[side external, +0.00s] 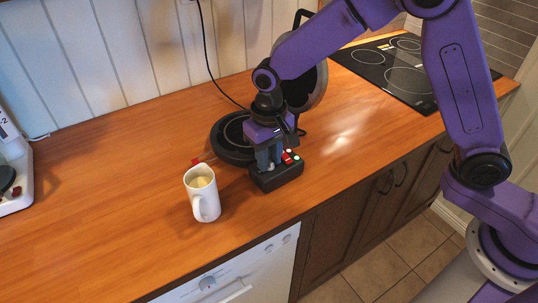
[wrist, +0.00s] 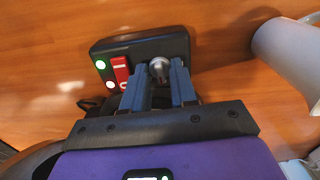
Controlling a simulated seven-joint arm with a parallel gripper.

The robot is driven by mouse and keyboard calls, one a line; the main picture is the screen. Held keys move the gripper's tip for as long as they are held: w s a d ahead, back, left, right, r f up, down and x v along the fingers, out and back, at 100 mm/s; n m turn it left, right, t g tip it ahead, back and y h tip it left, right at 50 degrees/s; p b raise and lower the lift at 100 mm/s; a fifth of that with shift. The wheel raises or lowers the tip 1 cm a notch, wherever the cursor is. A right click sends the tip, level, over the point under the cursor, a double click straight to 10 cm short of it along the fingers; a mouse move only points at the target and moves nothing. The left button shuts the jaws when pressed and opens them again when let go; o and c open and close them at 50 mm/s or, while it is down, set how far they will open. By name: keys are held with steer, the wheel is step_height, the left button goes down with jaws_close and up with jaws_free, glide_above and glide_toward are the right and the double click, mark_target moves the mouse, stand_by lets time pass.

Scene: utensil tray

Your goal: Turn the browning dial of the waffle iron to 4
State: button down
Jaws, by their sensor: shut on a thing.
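The waffle iron (side external: 228,150) stands on the wooden counter, round and black, with its lid raised behind my arm. Its black control box (side external: 283,180) sits at the front and shows in the wrist view (wrist: 112,46) too. The box carries a red switch (wrist: 121,72), a green light (wrist: 100,64) and a white light. The silver browning dial (wrist: 160,68) is at the fingertips in the wrist view. My gripper (side external: 265,165) points down over the box. In the wrist view its blue fingers (wrist: 160,78) are shut on the dial, one on each side. The dial's numbers cannot be read.
A white mug (side external: 203,194) with a pale drink stands left of the control box; it is at the right edge in the wrist view (wrist: 288,50). A black cooktop (side external: 390,68) lies at the back right. Bare counter lies left of the mug.

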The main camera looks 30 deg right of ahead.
steer(key=m, duration=0.4)
steer(key=shift+m, duration=0.3)
steer(key=m, duration=0.4)
steer(key=shift+r, duration=0.1)
steer(key=shift+m, duration=0.3)
steer(key=c, duration=1.2)
jaws_free()
step_height(320, 180, up, 17)
steer(key=shift+r, duration=0.2)
